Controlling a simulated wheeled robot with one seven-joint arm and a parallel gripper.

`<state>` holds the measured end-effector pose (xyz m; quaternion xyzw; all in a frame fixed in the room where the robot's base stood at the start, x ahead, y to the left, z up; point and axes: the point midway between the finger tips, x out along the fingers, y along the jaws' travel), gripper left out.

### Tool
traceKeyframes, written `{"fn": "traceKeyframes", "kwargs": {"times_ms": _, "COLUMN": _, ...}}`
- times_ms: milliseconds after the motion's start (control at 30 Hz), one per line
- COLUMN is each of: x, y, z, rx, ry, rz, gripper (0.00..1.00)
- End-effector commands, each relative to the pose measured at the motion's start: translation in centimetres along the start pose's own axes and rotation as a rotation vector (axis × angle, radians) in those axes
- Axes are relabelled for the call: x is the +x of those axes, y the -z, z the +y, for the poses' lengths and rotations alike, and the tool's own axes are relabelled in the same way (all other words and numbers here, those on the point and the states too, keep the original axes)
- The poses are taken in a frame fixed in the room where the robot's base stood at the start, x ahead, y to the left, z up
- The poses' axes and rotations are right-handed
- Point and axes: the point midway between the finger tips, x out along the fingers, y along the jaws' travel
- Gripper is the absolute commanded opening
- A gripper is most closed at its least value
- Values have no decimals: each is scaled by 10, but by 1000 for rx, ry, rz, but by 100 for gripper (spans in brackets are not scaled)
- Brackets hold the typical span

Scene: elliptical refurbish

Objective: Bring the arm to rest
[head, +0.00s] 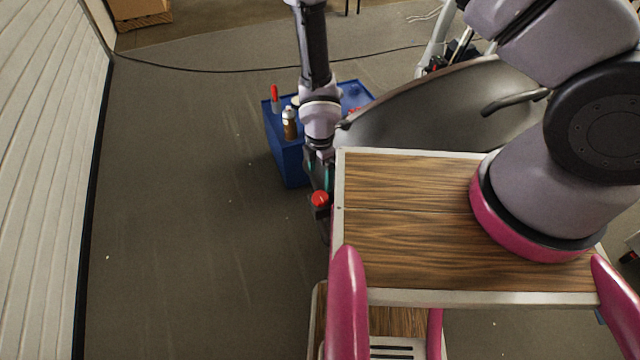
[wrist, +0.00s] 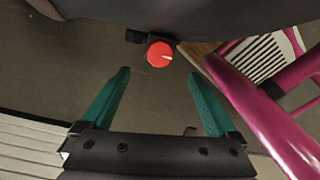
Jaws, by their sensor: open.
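My gripper (wrist: 160,77) is open in the wrist view. Its two teal fingers stand wide apart with nothing between them but floor behind. In the head view my gripper (head: 318,172) hangs low at the left edge of a wood-topped surface (head: 400,185), its fingertips partly hidden. My arm reaches out and downward there. A red round knob on a black mount (head: 320,198) shows close to the gripper. The knob also shows in the wrist view (wrist: 160,54), beyond the fingertips and apart from them.
A blue box (head: 287,160) with bottles and a red-topped item stands on the floor behind my gripper. A large dark curved panel (head: 430,110) is at the back right. A pale slatted wall (head: 40,180) runs along the left. Floor (head: 190,190) between is clear, with a cable far back.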

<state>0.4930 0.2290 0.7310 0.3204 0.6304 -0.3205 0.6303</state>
Motion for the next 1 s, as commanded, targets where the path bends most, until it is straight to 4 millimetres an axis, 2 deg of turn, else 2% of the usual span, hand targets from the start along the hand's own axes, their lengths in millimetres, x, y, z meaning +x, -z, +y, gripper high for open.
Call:
{"fn": "traceKeyframes", "kwargs": {"times_ms": 200, "x": -14, "y": 0, "z": 0, "rx": 1, "ry": 0, "rz": 0, "gripper": 94}}
{"fn": "traceKeyframes", "kwargs": {"times_ms": 733, "x": -18, "y": -2, "z": 3, "rx": 11, "ry": -5, "rz": -1, "gripper": 94}}
{"fn": "traceKeyframes", "kwargs": {"times_ms": 867, "x": -48, "y": -16, "z": 23, "rx": 108, "ry": -44, "rz": -9, "gripper": 94}}
{"fn": "traceKeyframes", "kwargs": {"times_ms": 967, "x": -95, "y": -40, "z": 47, "rx": 263, "ry": -99, "rz": -18, "gripper": 94}}
{"fn": "traceKeyframes", "kwargs": {"times_ms": 1000, "x": -117, "y": -52, "z": 56, "rx": 337, "ry": -123, "rz": -21, "gripper": 94}}
